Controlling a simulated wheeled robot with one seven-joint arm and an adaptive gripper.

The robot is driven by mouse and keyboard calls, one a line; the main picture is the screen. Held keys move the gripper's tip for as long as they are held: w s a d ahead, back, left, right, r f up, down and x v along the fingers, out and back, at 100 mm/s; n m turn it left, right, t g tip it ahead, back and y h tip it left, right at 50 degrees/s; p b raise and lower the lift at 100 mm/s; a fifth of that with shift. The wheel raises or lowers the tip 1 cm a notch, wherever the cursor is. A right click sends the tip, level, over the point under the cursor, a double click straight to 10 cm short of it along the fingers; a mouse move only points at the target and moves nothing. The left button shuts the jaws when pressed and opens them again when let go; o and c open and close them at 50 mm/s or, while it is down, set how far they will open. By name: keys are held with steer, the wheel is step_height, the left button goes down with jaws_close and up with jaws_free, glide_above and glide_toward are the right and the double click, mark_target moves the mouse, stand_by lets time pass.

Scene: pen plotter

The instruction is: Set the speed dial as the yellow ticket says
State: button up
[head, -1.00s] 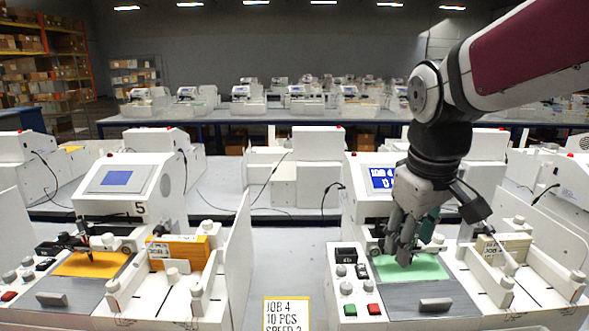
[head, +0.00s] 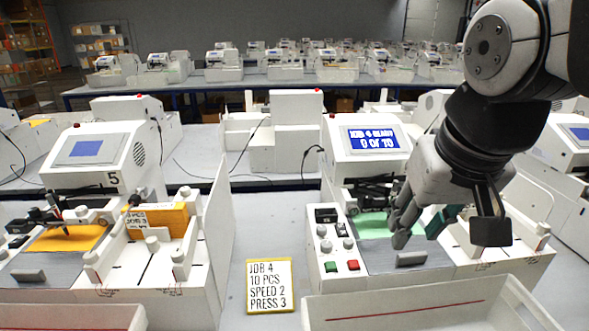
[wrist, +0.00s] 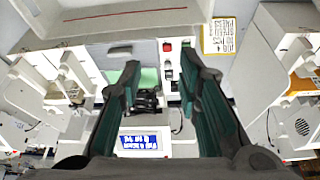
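The yellow-edged ticket (head: 269,286) lies on the table left of the right-hand plotter (head: 352,165). It reads JOB 4, 10 PCS, SPEED 2, PRESS 3. The plotter's blue screen (head: 374,139) appears to read JOB 4 READY, 0 of 10. Several small grey knobs (head: 324,231) sit on its white panel, above a green button (head: 331,266) and a red button (head: 353,265). Which knob is the speed dial, and its setting, I cannot tell. My gripper (head: 420,234) is open and appears empty over the plotter's right part. The wrist view shows its fingers (wrist: 158,66) apart.
A white tray (head: 420,309) stands in front of the plotter. Another plotter (head: 105,160) with an orange sheet stands to the left, behind a white divider (head: 219,240). Bare table shows around the ticket. The pen mechanism is partly hidden behind my gripper.

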steer(key=w+f+m+g+b, duration=0.1)
steer(key=w+f+m+g, duration=0.1)
steer(key=w, duration=1.1)
steer(key=m+g+b, duration=0.2)
glide_toward(349, 241)
steer(key=f, duration=0.4)
steer(key=f+p, duration=0.1)
steer(key=f, duration=0.4)
steer(key=shift+w+d, duration=0.15)
steer(key=shift+w, duration=0.05)
steer(key=shift+c, duration=0.5)
steer(key=shift+r, duration=0.1)
jaws_close()
